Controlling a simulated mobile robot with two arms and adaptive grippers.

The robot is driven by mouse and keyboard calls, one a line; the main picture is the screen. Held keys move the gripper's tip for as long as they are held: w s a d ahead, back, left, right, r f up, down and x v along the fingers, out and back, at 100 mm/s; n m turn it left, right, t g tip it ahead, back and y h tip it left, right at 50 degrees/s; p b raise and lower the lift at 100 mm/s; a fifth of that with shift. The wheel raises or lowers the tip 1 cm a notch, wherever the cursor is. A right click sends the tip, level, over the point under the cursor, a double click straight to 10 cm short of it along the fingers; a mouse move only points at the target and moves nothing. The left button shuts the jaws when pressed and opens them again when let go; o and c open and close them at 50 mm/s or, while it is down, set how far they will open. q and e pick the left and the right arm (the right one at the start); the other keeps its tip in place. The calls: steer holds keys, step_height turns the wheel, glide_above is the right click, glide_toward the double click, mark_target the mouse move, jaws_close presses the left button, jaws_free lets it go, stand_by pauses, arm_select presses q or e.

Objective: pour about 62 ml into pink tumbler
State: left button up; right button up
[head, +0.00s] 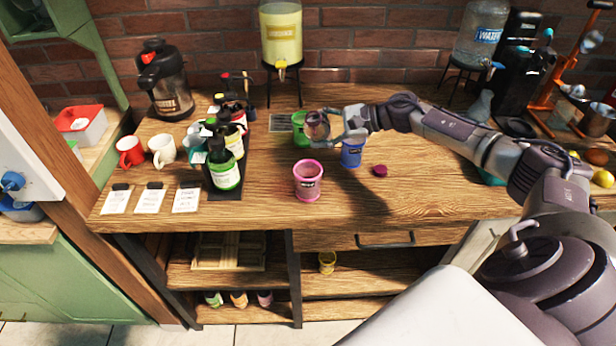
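The pink tumbler (308,183) stands upright and open near the front middle of the wooden table, with a dark label on its side. My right gripper (326,127) is behind and slightly right of it, apart from it. It appears shut on a small brownish see-through vessel (317,127), held beside a green cup (299,129). The vessel's contents are too small to make out. A blue tumbler (351,153) stands just below the gripper and partly overlaps it in view. My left gripper is not in view.
A crowded tray of bottles (225,172) stands left of the tumbler, with mugs (163,151) and cards (150,199) beyond. A yellow drink dispenser (281,35) and a water dispenser (482,38) stand behind. A dark pink lid (379,171) lies right. The front right tabletop is clear.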

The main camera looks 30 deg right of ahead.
step_height(320, 180, down, 2)
steer(key=shift+a+b, duration=0.1)
steer(key=shift+b, duration=0.4)
steer(key=shift+w+r+m+y, duration=0.1)
steer(key=shift+r+m+y, duration=0.25)
steer(key=shift+m, duration=0.15)
step_height(320, 180, up, 2)
steer(key=shift+r+m+g+y, duration=0.1)
steer(key=shift+m+g+y, duration=0.25)
steer(key=shift+m+g, duration=0.35)
steer(key=shift+f+m+y+b, duration=0.3)
steer(key=shift+m+b, duration=0.2)
steer(key=shift+b, duration=0.3)
steer(key=shift+a+f+m+g+y+b, duration=0.1)
steer(key=shift+m+g+y+b, duration=0.25)
steer(key=shift+m+b, duration=0.35)
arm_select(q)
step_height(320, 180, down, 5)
arm_select(e)
steer(key=shift+s+m, duration=0.2)
steer(key=shift+m, duration=0.1)
